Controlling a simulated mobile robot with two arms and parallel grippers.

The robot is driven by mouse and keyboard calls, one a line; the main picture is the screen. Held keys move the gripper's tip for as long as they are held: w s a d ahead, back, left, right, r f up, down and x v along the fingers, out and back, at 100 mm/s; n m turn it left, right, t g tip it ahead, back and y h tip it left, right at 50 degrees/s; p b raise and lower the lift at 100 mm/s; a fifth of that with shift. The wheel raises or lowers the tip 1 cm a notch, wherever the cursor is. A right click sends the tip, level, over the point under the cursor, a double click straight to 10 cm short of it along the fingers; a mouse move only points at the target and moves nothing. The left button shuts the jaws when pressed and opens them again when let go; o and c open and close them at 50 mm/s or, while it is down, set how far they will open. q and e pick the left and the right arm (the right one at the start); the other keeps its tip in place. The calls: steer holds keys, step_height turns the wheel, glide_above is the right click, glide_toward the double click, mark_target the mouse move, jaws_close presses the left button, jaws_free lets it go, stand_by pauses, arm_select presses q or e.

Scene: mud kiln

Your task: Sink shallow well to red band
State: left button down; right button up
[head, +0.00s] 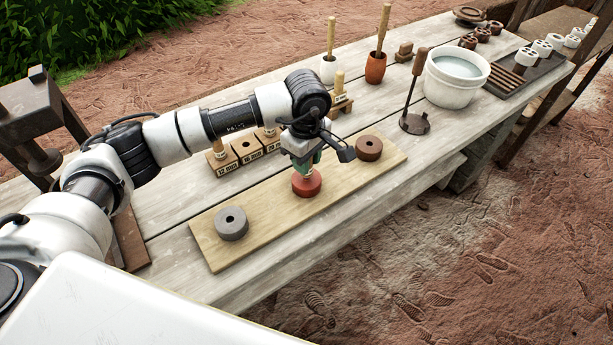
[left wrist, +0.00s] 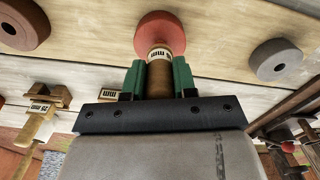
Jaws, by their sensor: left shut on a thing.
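My left gripper (head: 304,165) is shut on a wooden punch (left wrist: 159,82) with a printed pale label. It holds the punch over the middle of a red clay disc (head: 307,185), which also shows in the left wrist view (left wrist: 158,28). The punch's lower end meets the disc's top or is in it; I cannot tell how deep. No red band can be made out on the punch. A grey disc (head: 231,223) and a brown disc (head: 369,148), each with a centre hole, lie on the same wooden board (head: 265,228). My right gripper is out of view.
Labelled wooden blocks with handled punches (head: 246,148) stand behind the board. Further right are a handled iron stamp (head: 415,122), a white water bucket (head: 457,80), an orange cup (head: 375,68) and a dark tray (head: 510,82). The board's front edge is clear.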

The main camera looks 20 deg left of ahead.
arm_select(q)
steer(key=shift+s+f+b, duration=0.1)
steer(key=shift+f+b, duration=0.15)
steer(key=shift+b, duration=0.45)
stand_by(1.6)
steer(key=shift+r, duration=0.25)
stand_by(0.8)
steer(key=shift+r, duration=0.1)
steer(key=shift+r+p, duration=1.45)
steer(key=shift+r, duration=2)
